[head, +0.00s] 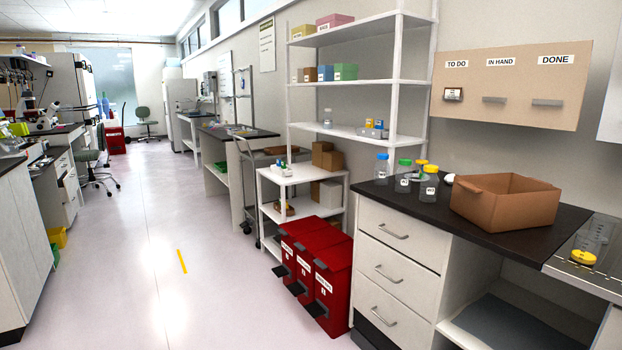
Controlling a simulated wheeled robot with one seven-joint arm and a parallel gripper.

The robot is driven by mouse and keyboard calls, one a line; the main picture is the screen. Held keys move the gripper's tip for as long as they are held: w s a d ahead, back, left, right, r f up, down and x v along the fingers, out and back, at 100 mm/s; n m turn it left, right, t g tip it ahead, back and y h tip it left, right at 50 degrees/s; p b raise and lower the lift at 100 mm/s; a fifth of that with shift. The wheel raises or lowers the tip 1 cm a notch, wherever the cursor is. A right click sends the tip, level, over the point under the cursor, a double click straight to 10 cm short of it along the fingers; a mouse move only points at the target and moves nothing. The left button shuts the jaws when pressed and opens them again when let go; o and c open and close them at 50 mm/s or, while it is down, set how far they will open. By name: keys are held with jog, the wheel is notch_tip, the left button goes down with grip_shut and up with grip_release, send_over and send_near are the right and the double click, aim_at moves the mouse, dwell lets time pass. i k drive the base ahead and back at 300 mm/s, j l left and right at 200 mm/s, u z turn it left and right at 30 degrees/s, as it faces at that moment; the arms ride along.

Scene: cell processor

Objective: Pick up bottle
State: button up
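Several clear bottles with coloured caps stand on the black counter at the right of the head view. One is a blue-capped bottle (382,168), with a green-capped bottle (403,182) beside it. A yellow-capped bottle (429,186) stands close in front of another yellow cap (421,162), whose lower part is partly hidden. A clear container with a yellow cap (584,257) is on the grey surface at the far right. A small clear bottle (327,119) stands on the wall shelf. Which bottle is meant cannot be told. My gripper is not in view.
A brown open box (506,203) sits right of the bottles on the counter (385,193). Red bins (325,285) stand on the floor left of the drawers (398,275). A label board (513,85) hangs above. The floor aisle (190,230) is clear.

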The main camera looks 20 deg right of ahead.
aim_at(382, 166)
jog(key=i, duration=1.85)
